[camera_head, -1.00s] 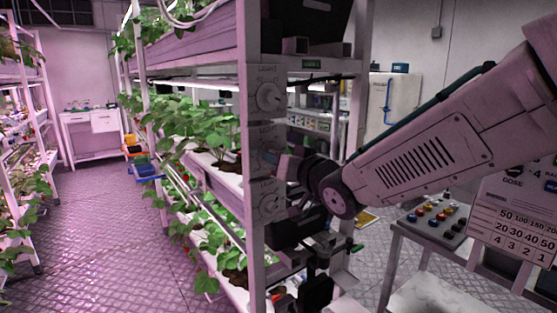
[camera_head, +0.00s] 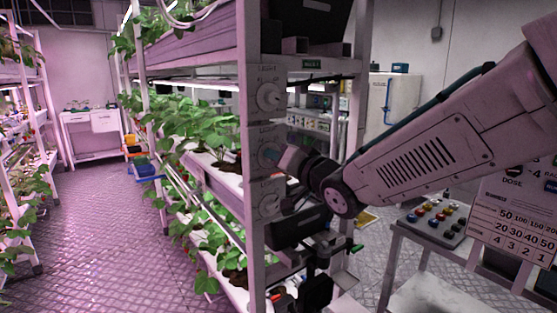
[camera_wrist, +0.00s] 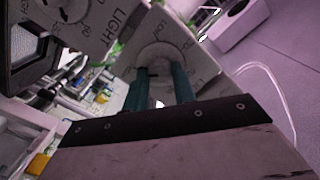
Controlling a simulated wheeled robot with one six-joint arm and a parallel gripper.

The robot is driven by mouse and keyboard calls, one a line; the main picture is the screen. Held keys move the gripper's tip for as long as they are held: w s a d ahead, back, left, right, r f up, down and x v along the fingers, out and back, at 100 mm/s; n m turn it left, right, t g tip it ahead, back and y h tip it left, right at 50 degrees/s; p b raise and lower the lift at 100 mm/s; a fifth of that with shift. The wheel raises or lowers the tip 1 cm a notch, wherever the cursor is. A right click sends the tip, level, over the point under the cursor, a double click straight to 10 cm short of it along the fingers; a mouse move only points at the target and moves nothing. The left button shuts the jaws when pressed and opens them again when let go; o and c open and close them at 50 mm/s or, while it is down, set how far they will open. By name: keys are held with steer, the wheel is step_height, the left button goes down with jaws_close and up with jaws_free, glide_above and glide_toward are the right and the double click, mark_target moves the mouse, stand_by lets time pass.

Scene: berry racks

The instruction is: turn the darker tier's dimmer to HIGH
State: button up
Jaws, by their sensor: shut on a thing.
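Three white light dimmers sit on the rack's end post: the top dimmer (camera_head: 269,97), the middle dimmer (camera_head: 266,155) and the bottom dimmer (camera_head: 268,203). My gripper (camera_head: 280,157) is at the middle dimmer. In the wrist view its two teal fingers (camera_wrist: 162,80) are shut on the middle dimmer's round knob (camera_wrist: 156,54), one on each side. LOW and LIGHT lettering shows around it, tilted. The fingers hide part of the knob, and I cannot read its setting. Which tier is darker is hard to tell.
The planted rack (camera_head: 195,150) runs back to the left of the post, with leaves hanging over its edges. A bench with a button panel (camera_head: 432,222) stands at the right. The aisle floor (camera_head: 95,210) on the left is clear.

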steer(key=o, duration=1)
steer(key=v, duration=0.7)
steer(key=shift+s+d, duration=0.25)
steer(key=shift+s, duration=0.1)
